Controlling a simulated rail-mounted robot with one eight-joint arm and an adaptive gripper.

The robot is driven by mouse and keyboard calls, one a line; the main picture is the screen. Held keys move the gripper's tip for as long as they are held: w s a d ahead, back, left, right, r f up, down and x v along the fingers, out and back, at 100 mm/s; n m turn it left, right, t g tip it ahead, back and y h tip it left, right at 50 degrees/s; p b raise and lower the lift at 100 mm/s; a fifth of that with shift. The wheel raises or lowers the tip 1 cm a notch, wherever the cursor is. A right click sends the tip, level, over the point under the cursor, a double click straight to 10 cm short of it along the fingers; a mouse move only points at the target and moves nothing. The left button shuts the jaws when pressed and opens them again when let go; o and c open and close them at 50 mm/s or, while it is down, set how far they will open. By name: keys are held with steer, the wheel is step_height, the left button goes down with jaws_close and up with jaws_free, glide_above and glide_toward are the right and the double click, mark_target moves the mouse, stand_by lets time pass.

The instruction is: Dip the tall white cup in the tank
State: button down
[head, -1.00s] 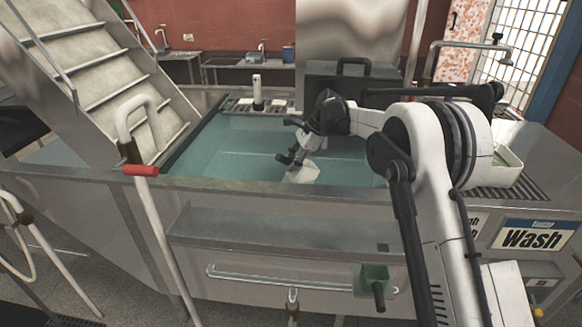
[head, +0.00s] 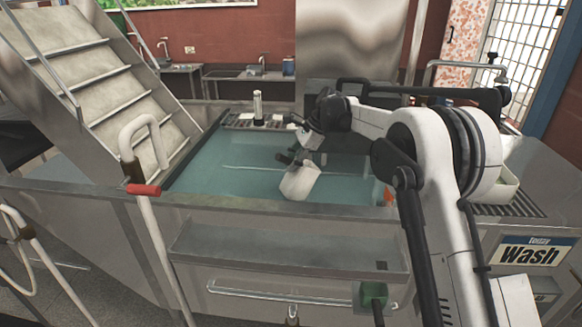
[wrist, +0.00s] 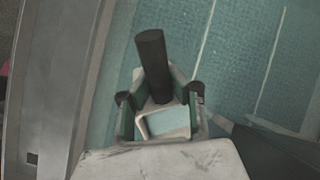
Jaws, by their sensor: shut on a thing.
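The white cup (head: 300,182) has a dark handle and hangs at my gripper over the middle of the tank. It looks tilted, and its lower part is at or just above the water; I cannot tell whether it touches. My gripper (head: 302,150) is shut on the cup's dark handle. The tank (head: 330,206) holds teal water. The cup's mouth is hidden.
Metal stairs (head: 95,85) rise left of the tank. A white tall cylinder (head: 257,104) stands on the grate at its back. A bent rail with a red grip (head: 143,190) stands in front. Open water lies left.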

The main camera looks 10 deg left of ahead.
step_height(320, 180, up, 12)
steer(key=p, duration=0.5)
stand_by(0.9)
steer(key=shift+r+p, duration=0.1)
steer(key=shift+p, duration=0.2)
